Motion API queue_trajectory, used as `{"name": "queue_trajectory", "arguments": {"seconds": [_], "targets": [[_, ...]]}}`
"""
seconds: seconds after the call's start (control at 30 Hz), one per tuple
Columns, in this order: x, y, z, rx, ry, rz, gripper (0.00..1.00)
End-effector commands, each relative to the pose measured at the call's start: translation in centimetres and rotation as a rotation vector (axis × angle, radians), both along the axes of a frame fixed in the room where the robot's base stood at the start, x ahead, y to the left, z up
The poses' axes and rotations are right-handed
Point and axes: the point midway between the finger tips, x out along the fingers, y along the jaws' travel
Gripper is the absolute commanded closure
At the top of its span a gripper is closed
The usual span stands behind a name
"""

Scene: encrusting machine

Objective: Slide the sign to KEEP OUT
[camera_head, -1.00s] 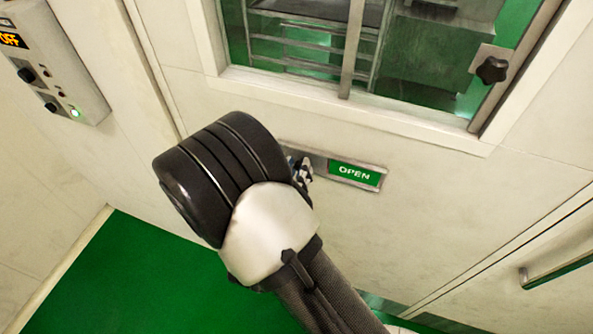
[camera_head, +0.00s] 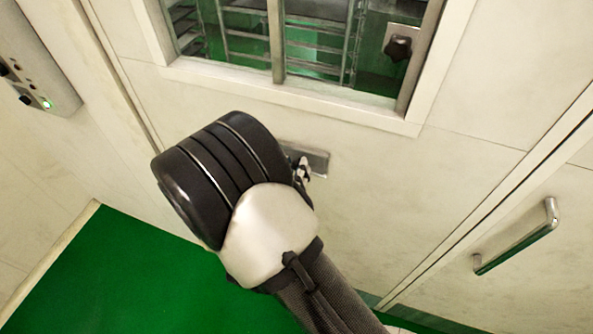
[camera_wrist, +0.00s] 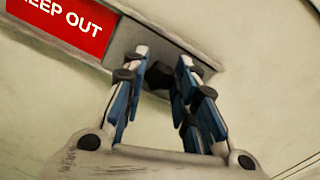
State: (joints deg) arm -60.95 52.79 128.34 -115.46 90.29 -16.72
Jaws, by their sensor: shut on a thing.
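The sign is a metal holder on the white panel below the window. In the head view its right end (camera_head: 319,162) shows as bare grey metal; my arm hides the rest. In the wrist view a red plate reading KEEP OUT (camera_wrist: 62,24) shows at the upper left, its left part cut off by the frame. To its right is a grey metal slider with a dark knob (camera_wrist: 160,74). My gripper (camera_wrist: 164,64) is shut on the knob, its fingers on both sides of it. In the head view only a bit of my gripper (camera_head: 303,169) shows beside the sign.
A framed window (camera_head: 290,85) with a dark knob latch (camera_head: 399,48) is above the sign. A metal handle (camera_head: 516,238) is at the lower right. A control box (camera_head: 38,60) is on the left wall. Green floor (camera_head: 110,270) lies below at the left.

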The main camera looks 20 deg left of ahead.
Motion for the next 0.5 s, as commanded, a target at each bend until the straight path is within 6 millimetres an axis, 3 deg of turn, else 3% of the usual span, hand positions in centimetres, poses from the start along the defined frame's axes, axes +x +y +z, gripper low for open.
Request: {"name": "queue_trajectory", "arguments": {"seconds": [0.3, 0.33, 0.5], "targets": [[-0.02, -0.94, -0.01, -0.01, -0.001, -0.024, 1.0], [-0.02, -0.94, -0.02, -0.01, -0.001, -0.024, 0.72], [-0.02, -0.89, -0.01, -0.009, 0.0, -0.023, 0.6]]}}
